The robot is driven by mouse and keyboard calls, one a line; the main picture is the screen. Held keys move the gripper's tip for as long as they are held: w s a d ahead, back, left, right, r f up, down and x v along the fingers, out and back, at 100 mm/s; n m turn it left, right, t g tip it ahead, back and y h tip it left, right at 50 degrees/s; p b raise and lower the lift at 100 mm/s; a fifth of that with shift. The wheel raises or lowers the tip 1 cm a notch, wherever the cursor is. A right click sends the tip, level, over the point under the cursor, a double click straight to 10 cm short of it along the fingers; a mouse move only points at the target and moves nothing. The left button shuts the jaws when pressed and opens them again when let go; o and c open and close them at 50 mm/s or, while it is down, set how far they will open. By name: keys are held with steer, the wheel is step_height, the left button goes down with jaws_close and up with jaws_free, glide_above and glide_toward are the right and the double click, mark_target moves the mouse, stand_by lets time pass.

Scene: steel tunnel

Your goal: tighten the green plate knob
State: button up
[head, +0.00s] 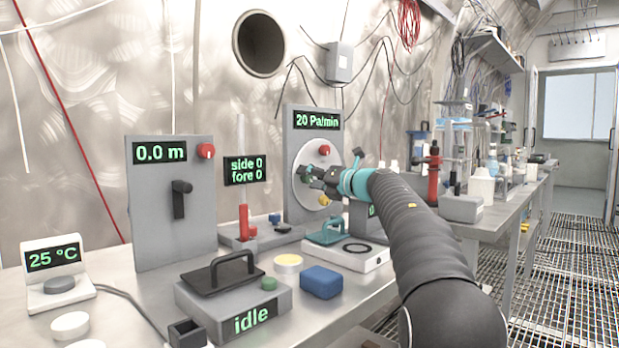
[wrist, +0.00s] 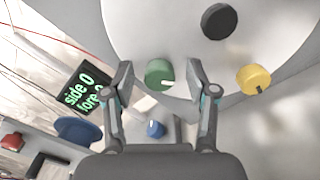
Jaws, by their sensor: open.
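The green knob (wrist: 159,74) is on the round white plate (wrist: 172,28) of a grey upright panel (head: 297,122). A white mark shows on its lower right. My gripper (wrist: 159,73) is open, with one finger left and one right of the green knob in the wrist view. I see a gap on both sides; I cannot tell how deep the fingertips reach. In the head view my gripper (head: 312,176) is in front of the plate and covers much of it. The panel's display reads 20 Pa/min.
A yellow knob (wrist: 254,80) and a black knob (wrist: 218,22) are close by on the same plate. A red knob (head: 325,149) is on it too. A small blue knob (wrist: 156,129) shows below. A display (head: 246,169) reads side 0, fore 0.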

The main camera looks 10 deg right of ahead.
steer(key=shift+w+a, duration=0.25)
steer(key=shift+w, duration=0.05)
steer(key=shift+c, duration=0.3)
jaws_close()
steer(key=shift+p, duration=0.3)
